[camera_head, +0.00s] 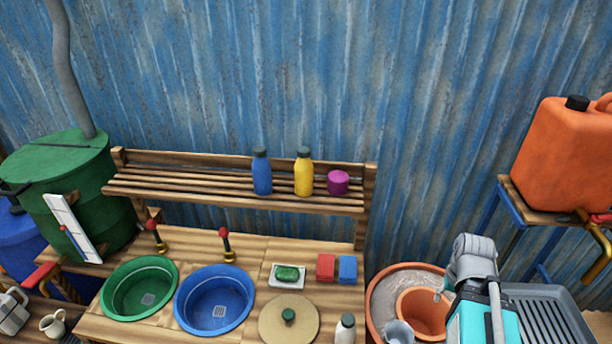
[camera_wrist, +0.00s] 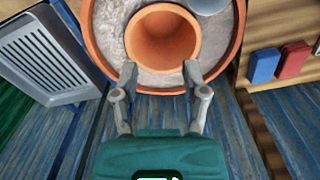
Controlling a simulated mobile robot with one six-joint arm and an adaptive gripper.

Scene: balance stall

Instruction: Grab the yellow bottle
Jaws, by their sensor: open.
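The yellow bottle (camera_head: 304,172) stands upright on the slatted wooden shelf (camera_head: 200,189) at the back, with a dark cap. A blue bottle (camera_head: 262,172) stands to its left and a small purple jar (camera_head: 338,182) to its right. My gripper (camera_wrist: 160,75) is open and empty in the wrist view, over the terracotta pot. In the head view my arm is at the lower right, well to the right of and nearer than the yellow bottle. The yellow bottle is not in the wrist view.
A green basin (camera_head: 112,305), a blue basin (camera_head: 182,322), a soap dish (camera_head: 273,279), red (camera_head: 326,268) and blue (camera_head: 347,269) blocks and a round lid (camera_head: 270,324) sit on the counter. Terracotta pots (camera_head: 422,312) and a grey tray (camera_head: 552,318) are near my arm. An orange jerrycan (camera_head: 566,155) stands right.

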